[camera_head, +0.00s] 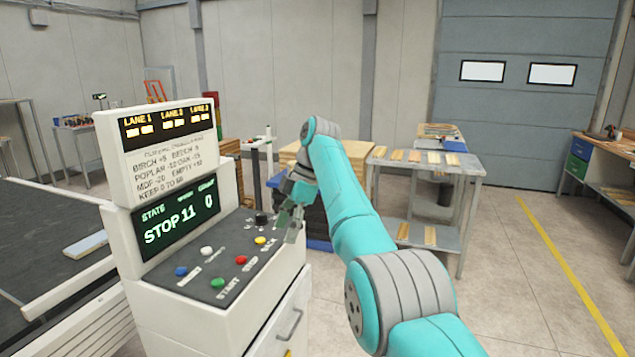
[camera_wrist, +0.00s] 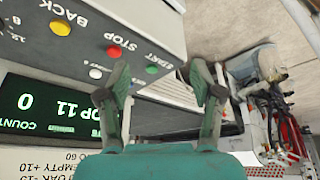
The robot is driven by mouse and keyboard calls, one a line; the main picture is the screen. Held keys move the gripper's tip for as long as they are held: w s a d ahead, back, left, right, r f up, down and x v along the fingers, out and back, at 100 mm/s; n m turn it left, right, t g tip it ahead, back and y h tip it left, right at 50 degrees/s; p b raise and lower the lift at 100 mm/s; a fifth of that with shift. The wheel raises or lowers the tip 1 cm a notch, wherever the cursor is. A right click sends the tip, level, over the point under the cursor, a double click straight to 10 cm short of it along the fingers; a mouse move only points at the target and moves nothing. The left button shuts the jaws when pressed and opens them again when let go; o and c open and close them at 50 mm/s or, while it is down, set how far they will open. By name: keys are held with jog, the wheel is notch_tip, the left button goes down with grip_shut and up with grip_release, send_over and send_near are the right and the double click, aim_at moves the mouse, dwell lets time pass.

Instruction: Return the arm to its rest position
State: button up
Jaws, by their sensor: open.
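My teal and grey arm reaches forward from the lower right in the head view. My gripper (camera_head: 291,218) hangs beside and just above the right edge of the control panel (camera_head: 197,281). In the wrist view my gripper (camera_wrist: 160,95) has its two fingers spread apart with nothing between them. The panel's red button (camera_wrist: 114,52), green button (camera_wrist: 152,70) and yellow button (camera_wrist: 61,27) lie beyond the fingers. I cannot tell whether a finger touches the panel. The display (camera_head: 176,223) above the buttons reads STOP 11 and count 0.
A grey worktable (camera_head: 468,168) with wooden strips stands behind my arm. A workbench (camera_head: 610,150) stands at the far right. Open floor (camera_head: 520,290) with a yellow line lies to the right of my arm.

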jog(key=d+f+m+t, duration=0.2)
jog(key=d+f+m, duration=0.1)
jog(key=f, duration=1.4)
jog(key=d+f+m+t, duration=0.2)
jog(key=f+m, duration=0.1)
jog(key=f, duration=1.5)
jog(key=s+d+f+m+t+h, duration=0.1)
jog(key=s+d+f+m+t, duration=0.15)
jog(key=s+d+f, duration=0.5)
jog(key=s+d+f+m+t, duration=0.2)
jog(key=s+f+m, duration=0.2)
jog(key=s+f, duration=0.75)
jog(key=s+d+m+t+h, duration=0.1)
jog(key=s+d+m+t, duration=0.2)
jog(key=s, duration=1)
jog(key=s+d+m+t+h, duration=0.1)
jog(key=s+d+m, duration=0.3)
jog(key=s, duration=0.9)
jog(key=s+d+r+m+t, duration=0.1)
jog(key=s+d+r+t, duration=0.1)
jog(key=s+r, duration=0.8)
jog(key=s+d+r+m+t+h, duration=0.1)
jog(key=s+d+r+m+t, duration=0.1)
jog(key=s+r, duration=0.8)
notch_tip(320, 180, up, 6)
jog(key=shift+f, duration=0.1)
